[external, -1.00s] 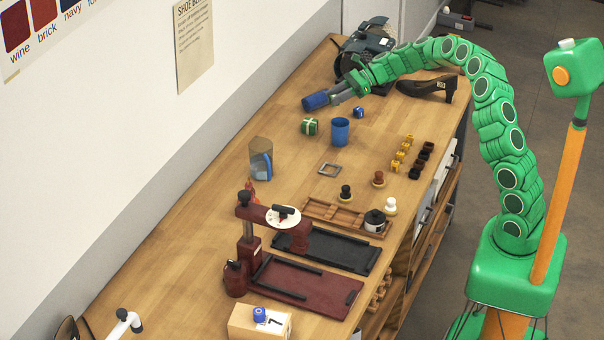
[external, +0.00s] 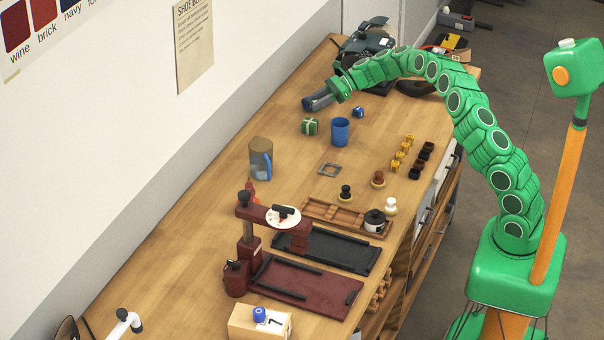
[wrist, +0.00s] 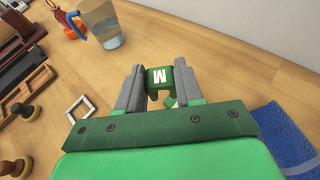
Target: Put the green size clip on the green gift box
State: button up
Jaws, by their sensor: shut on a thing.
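The green size clip (wrist: 159,77), marked with a white M, is between the grey fingertips of my gripper (wrist: 157,85) in the wrist view; the gripper is shut on it. In the external view my gripper (external: 318,101) is over the far part of the bench, and the clip cannot be made out there. The green gift box (external: 309,126) with a pale ribbon stands on the bench, just below my gripper in that picture. In the wrist view a small green and white piece shows below the clip; I cannot tell whether it is the box.
A blue cup (external: 340,131) stands right of the gift box, with a small blue box (external: 358,112) behind. A blue-handled jug (external: 260,158) and a square frame (external: 329,170) are nearer. Something blue (wrist: 288,140) lies at lower right in the wrist view.

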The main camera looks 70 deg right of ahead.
aim_at(311, 127)
jog(key=shift+w+d+f, duration=0.15)
jog(key=shift+w+f, duration=0.35)
jog(key=shift+f, duration=0.1)
jog(key=shift+w+d+f, duration=0.15)
jog(key=shift+w+f, duration=0.3)
jog(key=shift+f, duration=0.15)
jog(key=shift+w+f, duration=0.2)
jog(key=shift+f, duration=1.55)
jog(key=o, duration=1)
jog(key=shift+f, duration=0.1)
